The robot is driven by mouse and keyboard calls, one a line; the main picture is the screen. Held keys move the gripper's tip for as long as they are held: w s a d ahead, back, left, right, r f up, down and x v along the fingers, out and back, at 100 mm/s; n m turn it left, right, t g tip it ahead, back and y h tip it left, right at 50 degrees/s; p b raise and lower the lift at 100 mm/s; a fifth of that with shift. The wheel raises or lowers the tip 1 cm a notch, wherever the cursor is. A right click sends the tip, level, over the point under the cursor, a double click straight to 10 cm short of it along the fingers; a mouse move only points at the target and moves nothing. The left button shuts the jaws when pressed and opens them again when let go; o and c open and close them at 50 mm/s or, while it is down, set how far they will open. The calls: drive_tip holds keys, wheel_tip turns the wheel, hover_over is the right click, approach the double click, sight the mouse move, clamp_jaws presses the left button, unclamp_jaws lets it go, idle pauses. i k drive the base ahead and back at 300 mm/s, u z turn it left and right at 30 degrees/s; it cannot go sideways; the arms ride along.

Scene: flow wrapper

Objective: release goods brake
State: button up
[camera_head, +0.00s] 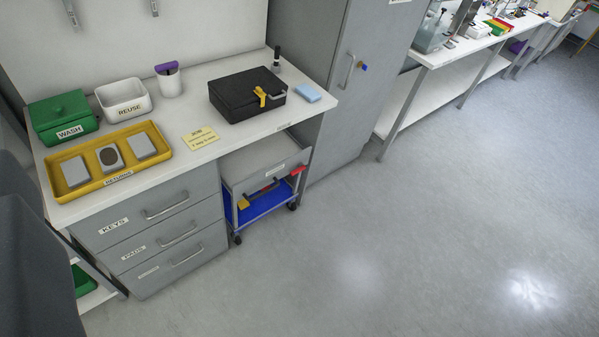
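A small wheeled cart (265,180) stands under the right part of the white bench, beside the drawers. It has a grey upper part, a blue lower tray (265,207) and dark casters. A red piece (298,170) sticks out at its front right corner; I cannot tell whether it is a brake lever or how it is set. A yellow and dark item (259,194) shows between the grey part and the blue tray. The label on the cart's front is too small to read. My gripper is not in view.
Drawers (165,235) marked KEYS and PADS are closed. The bench top (190,112) holds a yellow RETURNS tray (107,184), a green WASH box (62,118), a white REUSE bin (123,99) and a black case (247,95). A tall grey cabinet (345,80) stands right. The floor in front is clear.

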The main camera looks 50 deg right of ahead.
sight(301, 167)
drive_tip(key=u, duration=2.3)
drive_tip(key=k, duration=1.55)
drive_tip(key=z, duration=2.35)
